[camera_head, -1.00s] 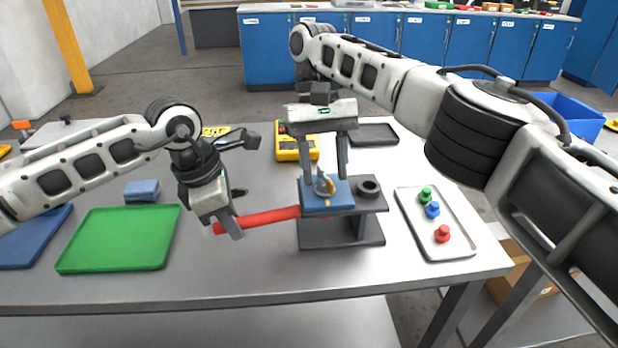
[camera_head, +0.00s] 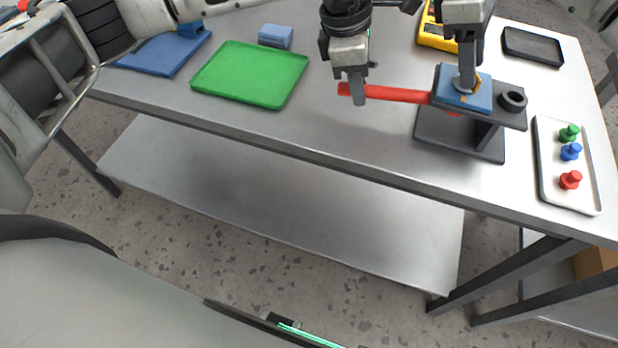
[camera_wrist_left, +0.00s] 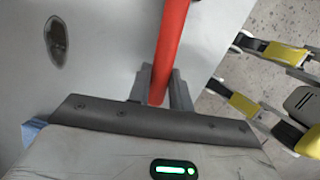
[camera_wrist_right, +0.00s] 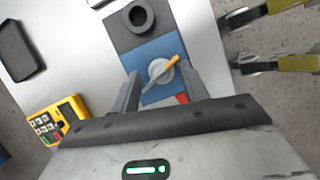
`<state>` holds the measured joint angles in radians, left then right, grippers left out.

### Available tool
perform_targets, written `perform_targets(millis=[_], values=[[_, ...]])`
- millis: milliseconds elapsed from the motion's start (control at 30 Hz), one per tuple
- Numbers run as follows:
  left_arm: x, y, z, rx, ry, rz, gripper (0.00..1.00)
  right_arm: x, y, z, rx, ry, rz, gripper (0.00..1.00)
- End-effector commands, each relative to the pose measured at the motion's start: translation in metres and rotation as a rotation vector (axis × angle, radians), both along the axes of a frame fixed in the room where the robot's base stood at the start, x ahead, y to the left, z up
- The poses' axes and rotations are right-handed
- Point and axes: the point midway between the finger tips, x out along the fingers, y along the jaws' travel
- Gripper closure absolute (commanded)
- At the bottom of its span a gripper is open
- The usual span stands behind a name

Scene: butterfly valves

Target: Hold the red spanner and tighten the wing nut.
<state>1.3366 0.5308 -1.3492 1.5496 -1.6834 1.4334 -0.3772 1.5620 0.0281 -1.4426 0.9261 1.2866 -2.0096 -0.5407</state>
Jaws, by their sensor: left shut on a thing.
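The red spanner (camera_head: 395,94) reaches from my left gripper (camera_head: 357,90) to the stand, its far end going under the blue plate (camera_head: 450,92). My left gripper is shut on the handle, which also shows between the fingers in the left wrist view (camera_wrist_left: 170,45). The wing nut (camera_wrist_right: 160,72), silver with an orange wing, sits on the blue plate. My right gripper (camera_wrist_right: 160,85) is over it, fingers apart on either side of the nut; I cannot tell whether they touch it. In the head view the right gripper (camera_head: 466,82) hides much of the nut.
The dark stand (camera_head: 470,140) with a black ring (camera_head: 512,99) is near the table's front edge. A white tray (camera_head: 585,195) with green, blue and red knobs is to its right. A yellow meter (camera_wrist_right: 60,122) is behind. A green tray (camera_head: 250,75) lies left.

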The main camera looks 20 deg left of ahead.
Motion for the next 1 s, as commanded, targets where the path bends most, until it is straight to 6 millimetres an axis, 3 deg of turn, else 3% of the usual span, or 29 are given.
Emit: perform_targets(millis=[633,1000], values=[[0.0,0.0,0.0,0.001,0.001,0.0,1.0,-0.006,-0.008,0.001,-0.007,-0.004,1.25,0.56],[0.0,0.0,0.0,0.0,0.0,0.0,1.0,-0.032,0.011,0.071,-0.002,-0.003,1.239,0.56]])
